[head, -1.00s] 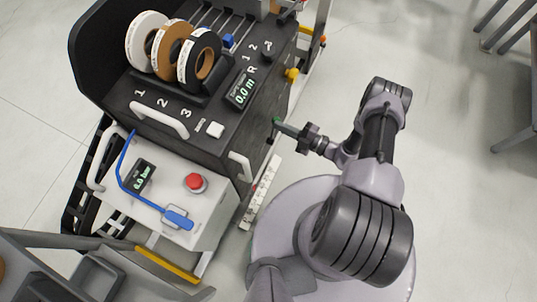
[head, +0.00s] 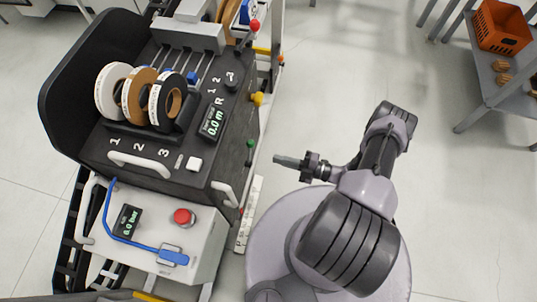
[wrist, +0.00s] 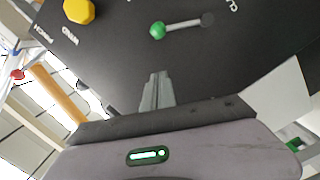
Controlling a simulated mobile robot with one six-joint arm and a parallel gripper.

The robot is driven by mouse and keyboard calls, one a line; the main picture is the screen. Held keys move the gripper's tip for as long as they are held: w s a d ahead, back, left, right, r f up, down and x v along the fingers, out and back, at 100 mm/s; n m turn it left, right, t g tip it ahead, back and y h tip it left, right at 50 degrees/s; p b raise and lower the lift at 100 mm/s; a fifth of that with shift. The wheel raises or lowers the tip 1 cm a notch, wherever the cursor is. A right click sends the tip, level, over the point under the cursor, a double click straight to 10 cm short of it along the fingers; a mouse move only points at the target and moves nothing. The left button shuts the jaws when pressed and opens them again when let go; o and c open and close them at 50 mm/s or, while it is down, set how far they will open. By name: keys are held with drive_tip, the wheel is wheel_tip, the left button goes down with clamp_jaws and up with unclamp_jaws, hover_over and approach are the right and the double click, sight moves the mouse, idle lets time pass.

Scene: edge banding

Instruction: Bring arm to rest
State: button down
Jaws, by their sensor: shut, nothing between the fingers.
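My gripper (head: 279,160) points left toward the side of the edge banding machine (head: 75,75), with a clear gap between its tip and the machine. My arm is bent, with the elbow up and to the right of my round base. In the wrist view my gripper (wrist: 158,76) shows its two fingers close together, with nothing between them. Beyond the fingers is the machine's dark panel with a green-knobbed lever (wrist: 157,30) and a yellow knob (wrist: 79,11). The green knob also shows in the head view (head: 250,144).
White, brown and black tape rolls (head: 140,95) stand on the machine. A grey box with a red button (head: 183,217) and blue handle (head: 173,257) sits in front. A shelf with an orange crate (head: 502,26) is at the upper right. The floor between is clear.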

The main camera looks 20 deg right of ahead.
drive_tip(key=shift+s+d, duration=0.2)
drive_tip(key=shift+d, duration=0.05)
drive_tip(key=w+a+r+n+g+h, duration=0.2)
drive_tip(key=r+n+g, duration=0.4)
drive_tip(key=r+n, duration=0.7)
drive_tip(key=w+a+r+n+g+h, duration=0.1)
drive_tip(key=w+a+r+n+g, duration=0.3)
drive_tip(key=r+n, duration=0.9)
drive_tip(key=s+a+r+n+t+h, duration=0.2)
drive_tip(key=s+r+n+h, duration=0.2)
drive_tip(key=s+r+n, duration=0.4)
drive_tip(key=s+a+r+n+t+h, duration=0.2)
drive_tip(key=s+r+n+h, duration=0.2)
drive_tip(key=s+r+n, duration=0.3)
wheel_tip(320, 180, up, 7)
drive_tip(key=n, duration=0.4)
drive_tip(key=shift+s+a, duration=0.25)
drive_tip(key=shift+s, duration=0.1)
